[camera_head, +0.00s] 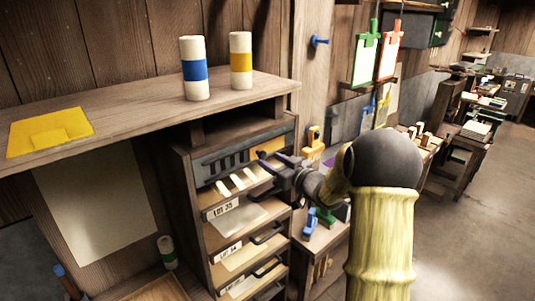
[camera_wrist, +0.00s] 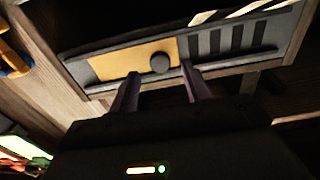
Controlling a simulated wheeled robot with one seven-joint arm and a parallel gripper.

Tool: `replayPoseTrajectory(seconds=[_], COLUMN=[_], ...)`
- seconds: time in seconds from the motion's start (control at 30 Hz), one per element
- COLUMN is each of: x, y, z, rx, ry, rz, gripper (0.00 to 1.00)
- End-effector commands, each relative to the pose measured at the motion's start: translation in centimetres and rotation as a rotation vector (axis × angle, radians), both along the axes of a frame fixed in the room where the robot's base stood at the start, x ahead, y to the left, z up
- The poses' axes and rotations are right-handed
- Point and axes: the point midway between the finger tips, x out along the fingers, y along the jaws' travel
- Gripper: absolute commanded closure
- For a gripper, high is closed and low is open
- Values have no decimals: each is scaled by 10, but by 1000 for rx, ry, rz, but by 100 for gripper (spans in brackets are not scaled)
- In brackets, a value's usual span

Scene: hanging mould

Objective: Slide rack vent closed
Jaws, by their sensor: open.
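The rack vent is a grey panel with several dark slots (camera_head: 222,167) at the top of the drawer rack. A yellow-orange slide plate (camera_head: 268,147) sits at its right end in the head view, leaving slots uncovered. In the wrist view the slide plate (camera_wrist: 122,62) is on the left, the open slots (camera_wrist: 236,42) on the right, and a round dark knob (camera_wrist: 160,63) is near the plate's slot-side edge. My gripper (camera_head: 283,165) is in front of the vent. In the wrist view my gripper (camera_wrist: 162,78) is open, its fingers either side of the knob's line; contact cannot be told.
A wooden shelf (camera_head: 130,112) overhangs the rack, with a blue-banded cylinder (camera_head: 194,68), a yellow-banded cylinder (camera_head: 241,60) and a yellow sheet (camera_head: 50,130) on it. Labelled trays with handles, such as one tray (camera_head: 236,224), lie below the vent. Clips stand right of the rack.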

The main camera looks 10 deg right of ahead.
Motion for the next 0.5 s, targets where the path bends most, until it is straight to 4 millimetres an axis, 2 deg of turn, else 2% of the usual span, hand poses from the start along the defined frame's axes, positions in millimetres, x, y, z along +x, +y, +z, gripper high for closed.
replayPoseTrajectory(seconds=[0.1,0.2,0.5], x=[15,22,25], y=[8,12,13], z=[3,1,0], rx=[1,1,0], ry=[0,0,0], rz=[2,2,0], gripper=[52,52,52])
